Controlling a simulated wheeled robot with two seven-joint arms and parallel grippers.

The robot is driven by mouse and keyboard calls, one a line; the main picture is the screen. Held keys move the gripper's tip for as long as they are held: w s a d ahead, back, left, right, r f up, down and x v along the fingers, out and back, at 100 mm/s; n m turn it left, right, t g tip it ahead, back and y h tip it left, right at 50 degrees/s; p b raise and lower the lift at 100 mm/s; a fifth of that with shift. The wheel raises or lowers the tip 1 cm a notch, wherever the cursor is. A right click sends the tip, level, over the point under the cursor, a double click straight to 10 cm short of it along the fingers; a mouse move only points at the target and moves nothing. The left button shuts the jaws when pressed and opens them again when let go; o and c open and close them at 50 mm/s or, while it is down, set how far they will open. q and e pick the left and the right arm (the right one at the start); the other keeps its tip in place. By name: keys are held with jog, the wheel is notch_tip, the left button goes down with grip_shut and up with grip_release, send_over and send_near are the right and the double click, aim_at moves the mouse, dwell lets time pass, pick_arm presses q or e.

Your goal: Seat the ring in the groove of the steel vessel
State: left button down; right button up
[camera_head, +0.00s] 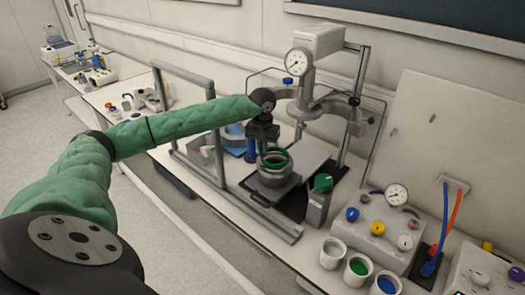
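The green ring (287,153) is over the mouth of the steel vessel (273,180). The vessel is short, round and grey and stands on a dark plate on the bench. My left gripper (262,150) points down at the left back edge of the ring and appears shut on it. The ring looks slightly above the vessel's rim. The gap is too small to measure, and the groove cannot be made out at this size. My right gripper is not in view.
A grey stand with a pressure gauge (299,62) rises just behind the vessel. A grey frame (211,84) stands to its left. A green-topped block (322,184) is close on the right. Cups (333,254) and a gauge box (376,238) stand farther right.

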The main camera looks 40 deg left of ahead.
pick_arm(q)
jog(key=shift+f+b, duration=0.2)
jog(key=shift+b, duration=0.2)
dwell(0.3)
jog(key=c, duration=1.6)
grip_release()
jog(key=shift+r, duration=0.1)
notch_tip(320, 180, up, 6)
jog(key=b, duration=0.3)
jog(key=shift+r, duration=0.85)
